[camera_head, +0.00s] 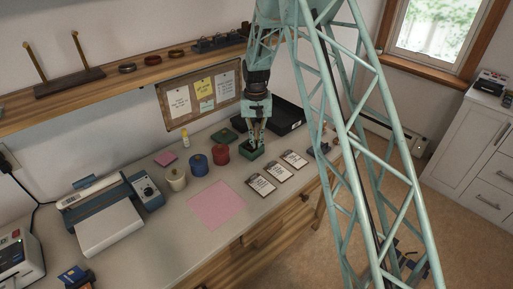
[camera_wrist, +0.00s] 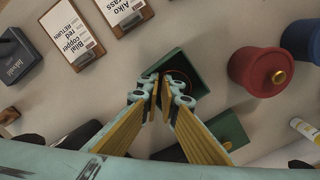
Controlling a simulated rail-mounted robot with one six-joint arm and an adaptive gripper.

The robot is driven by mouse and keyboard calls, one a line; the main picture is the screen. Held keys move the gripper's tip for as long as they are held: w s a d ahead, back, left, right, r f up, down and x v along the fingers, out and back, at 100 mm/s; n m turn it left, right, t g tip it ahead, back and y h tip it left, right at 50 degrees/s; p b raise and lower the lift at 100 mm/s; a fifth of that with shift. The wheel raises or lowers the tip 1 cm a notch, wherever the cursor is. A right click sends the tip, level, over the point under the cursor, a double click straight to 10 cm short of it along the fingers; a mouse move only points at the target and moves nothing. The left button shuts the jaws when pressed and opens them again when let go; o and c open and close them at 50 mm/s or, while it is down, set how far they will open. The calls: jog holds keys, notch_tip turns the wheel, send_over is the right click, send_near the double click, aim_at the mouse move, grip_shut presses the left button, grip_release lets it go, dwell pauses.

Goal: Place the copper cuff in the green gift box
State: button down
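The open green gift box (camera_head: 243,158) stands on the bench, and it also shows in the wrist view (camera_wrist: 194,62). My gripper (camera_head: 254,145) points down into it, with its fingertips (camera_wrist: 160,82) close together over the box's opening. A thin reddish ring, apparently the copper cuff (camera_wrist: 187,79), shows as an arc beside the fingertips, within the box's outline. The fingers seem shut on its near side; they hide the rest. Whether it touches the box floor cannot be told. A green lid-like piece (camera_head: 223,136) lies beside the box, also in the wrist view (camera_wrist: 228,128).
Clipboard cards (camera_head: 261,185) lie in front, a black tray (camera_head: 285,117) behind. Dark and brown rings (camera_head: 127,68) rest on the wall shelf (camera_head: 95,88). A pink sheet (camera_head: 216,206) lies flat.

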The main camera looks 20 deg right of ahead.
jog(key=shift+f, duration=0.85)
jog(key=shift+f, duration=0.15)
jog(key=c, duration=3.2)
grip_release()
jog(key=shift+o, duration=0.2)
notch_tip(320, 180, up, 12)
jog(key=p, duration=0.2)
jog(key=shift+r, duration=0.2)
